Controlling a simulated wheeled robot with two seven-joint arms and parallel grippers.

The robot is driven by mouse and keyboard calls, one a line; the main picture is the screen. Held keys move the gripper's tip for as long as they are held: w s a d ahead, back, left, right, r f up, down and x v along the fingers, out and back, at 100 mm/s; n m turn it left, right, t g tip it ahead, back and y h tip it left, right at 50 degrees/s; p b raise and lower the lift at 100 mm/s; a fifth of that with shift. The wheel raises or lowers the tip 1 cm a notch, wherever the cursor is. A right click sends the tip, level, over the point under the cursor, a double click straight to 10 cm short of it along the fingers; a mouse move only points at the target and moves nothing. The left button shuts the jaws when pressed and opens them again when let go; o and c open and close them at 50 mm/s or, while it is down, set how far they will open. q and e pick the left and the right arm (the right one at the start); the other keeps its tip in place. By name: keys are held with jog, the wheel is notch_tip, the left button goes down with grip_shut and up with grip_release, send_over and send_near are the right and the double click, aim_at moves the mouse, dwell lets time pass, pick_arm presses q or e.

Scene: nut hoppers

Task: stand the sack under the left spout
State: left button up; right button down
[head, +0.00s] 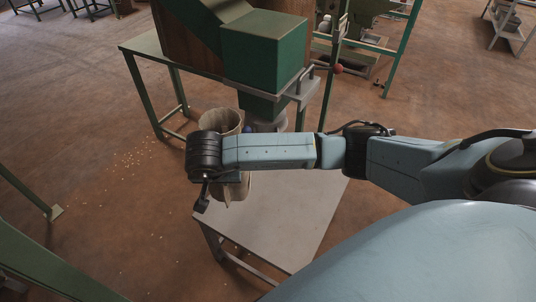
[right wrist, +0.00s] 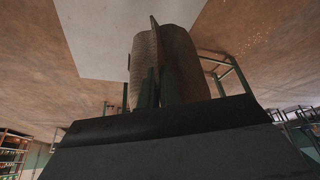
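The tan sack (head: 220,120) is upright with its round open top facing up, left of the green hopper's spout (head: 266,105). Its lower part shows below my right arm, over the grey table; I cannot tell whether its base touches the table. My right gripper (head: 229,179) is at the sack's near side. In the right wrist view the sack (right wrist: 183,60) fills the middle, and the fingers (right wrist: 157,88) close on a thin upright flap on its side. My right forearm hides the sack's middle and part of the space below the spout. My left gripper is out of view.
The grey low table (head: 290,220) has a clear top toward the front and right. The green hopper (head: 264,50) stands on a frame behind it. Pale bits (head: 137,160) lie scattered on the brown floor at left. A green beam (head: 45,270) crosses the lower left.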

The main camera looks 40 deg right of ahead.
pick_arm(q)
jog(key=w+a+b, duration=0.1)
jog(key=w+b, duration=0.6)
pick_arm(e)
notch_tip(320, 180, down, 15)
jog(key=w+a+m+g+h, duration=0.1)
jog(key=w+m+g, duration=0.15)
jog(key=m, duration=0.35)
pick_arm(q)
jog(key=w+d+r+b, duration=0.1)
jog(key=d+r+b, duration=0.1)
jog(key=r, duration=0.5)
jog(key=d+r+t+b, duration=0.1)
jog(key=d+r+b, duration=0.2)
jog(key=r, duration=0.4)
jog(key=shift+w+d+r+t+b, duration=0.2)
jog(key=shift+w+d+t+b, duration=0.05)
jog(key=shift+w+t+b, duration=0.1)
pick_arm(e)
jog(key=w+d+f, duration=0.2)
jog(key=w+d, duration=0.1)
jog(key=d, duration=0.5)
jog(key=w+d+f, duration=0.2)
jog(key=w+d, duration=0.2)
jog(key=d, duration=0.4)
jog(key=shift+w+d+f+t, duration=0.2)
jog(key=shift+d+t, duration=0.05)
jog(key=shift+t, duration=0.1)
